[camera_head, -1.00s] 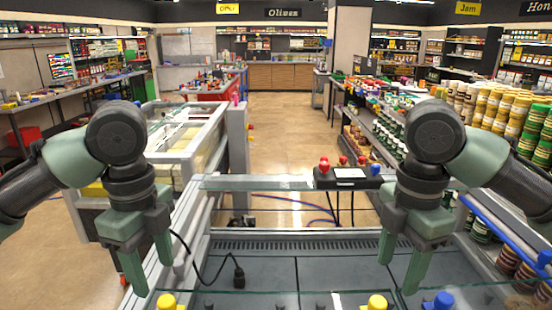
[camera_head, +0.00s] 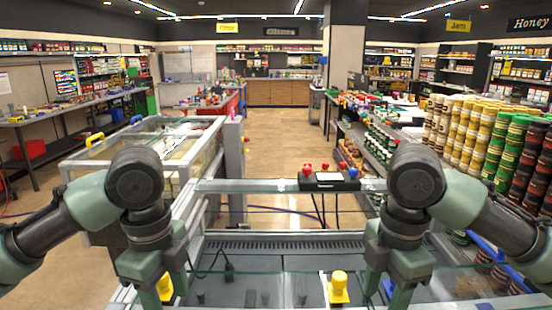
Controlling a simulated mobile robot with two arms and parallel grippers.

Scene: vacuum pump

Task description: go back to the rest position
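My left gripper (camera_head: 166,293) is at the lower left, pointing down over the glass-topped grey bench (camera_head: 265,265). Its two fingers are apart. A yellow knob (camera_head: 165,286) shows in the gap between them, seemingly behind or below. My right gripper (camera_head: 386,294) is at the lower right, also pointing down with its fingers apart. A blue part (camera_head: 388,287) shows in its gap; I cannot tell how far below it lies. Another yellow knob (camera_head: 338,287) stands on the bench between the grippers. No vacuum pump is clearly recognisable.
A black control box (camera_head: 330,182) with red buttons sits on the bench's far rail, cables hanging below. A glass-sided case (camera_head: 150,150) stands at the left. Shelves of jars (camera_head: 480,140) line the right. The aisle floor (camera_head: 275,130) behind is clear.

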